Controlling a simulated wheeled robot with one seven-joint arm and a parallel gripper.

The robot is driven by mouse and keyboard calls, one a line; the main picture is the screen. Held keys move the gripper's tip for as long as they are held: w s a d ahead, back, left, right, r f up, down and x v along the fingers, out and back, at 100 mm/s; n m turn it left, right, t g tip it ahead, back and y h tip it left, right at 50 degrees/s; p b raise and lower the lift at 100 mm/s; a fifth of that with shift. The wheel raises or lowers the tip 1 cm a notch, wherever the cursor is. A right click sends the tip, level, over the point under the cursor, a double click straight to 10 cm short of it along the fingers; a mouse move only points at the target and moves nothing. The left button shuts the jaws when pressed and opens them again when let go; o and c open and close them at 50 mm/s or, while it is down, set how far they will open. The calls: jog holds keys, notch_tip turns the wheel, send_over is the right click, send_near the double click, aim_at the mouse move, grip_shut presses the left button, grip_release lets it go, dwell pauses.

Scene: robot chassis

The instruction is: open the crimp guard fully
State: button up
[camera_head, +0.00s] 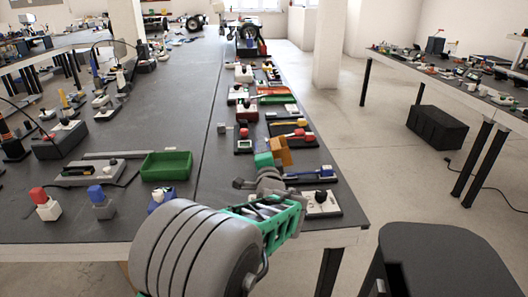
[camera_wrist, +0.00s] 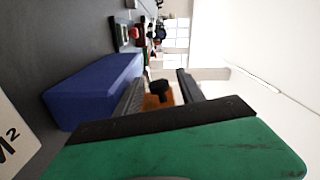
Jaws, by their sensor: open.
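An orange panel (camera_head: 282,150) stands tilted above the row of devices near the table's right edge; I take it for the crimp guard, though its hinge and how far it is open cannot be told. In the wrist view, the orange part (camera_wrist: 157,102) shows beyond my gripper (camera_wrist: 158,92), between the two dark fingers, with a black knob in front of it. The fingers are apart. Whether either one touches the orange part is not clear. In the head view, my green gripper body (camera_head: 263,160) is just left of the orange panel, and the fingers are hidden.
A blue block (camera_wrist: 95,90) lies close beside my gripper in the wrist view. A white plate (camera_head: 318,203) with a black knob sits at the near right corner. A green tray (camera_head: 166,165) stands to the left. The table's middle strip is clear.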

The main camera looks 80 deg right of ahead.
jog(key=v, duration=0.7)
jog(key=shift+a, duration=0.4)
jog(key=shift+s, duration=0.15)
